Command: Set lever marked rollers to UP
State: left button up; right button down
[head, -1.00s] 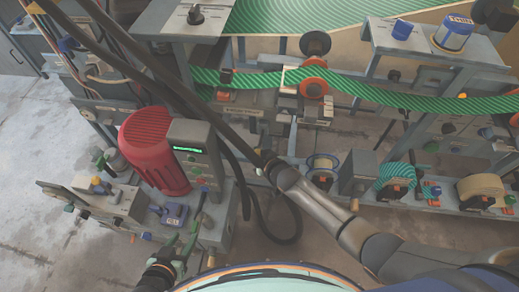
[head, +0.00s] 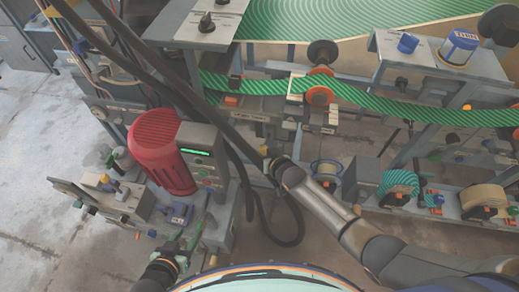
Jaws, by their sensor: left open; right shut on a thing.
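I cannot read which control is the lever marked rollers; the labels are too small or blurred. A labelled plate (head: 250,117) sits on the frame below the green striped band, its text unclear. My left gripper (head: 192,236) is open at the lower left, close to the front of the grey unit beside the red motor (head: 162,150). Its fingers partly overlap that unit, and contact cannot be told. My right gripper (head: 268,160) is near the middle, shut where the black hose (head: 232,130) meets it; its fingertips are hard to make out.
The green striped band (head: 400,108) crosses the machine on rollers. A blue-handled control (head: 178,214) and a small panel (head: 120,195) stand at the left. Spools (head: 398,185) line a low shelf at right. The hose loops near the floor. Open floor (head: 40,150) lies at far left.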

jog(key=c, duration=0.6)
grip_release()
jog(key=shift+w+a+r, duration=0.2)
jog(key=shift+w+r, duration=0.05)
jog(key=shift+r, duration=0.35)
jog(key=shift+o, duration=0.5)
jog(key=shift+d, duration=0.2)
jog(key=f+p+v, duration=0.1)
jog(key=p+v, duration=0.2)
jog(key=v, duration=0.9)
jog(key=shift+s+p, duration=0.3)
jog(key=shift+s, duration=0.25)
jog(key=shift+r, duration=0.1)
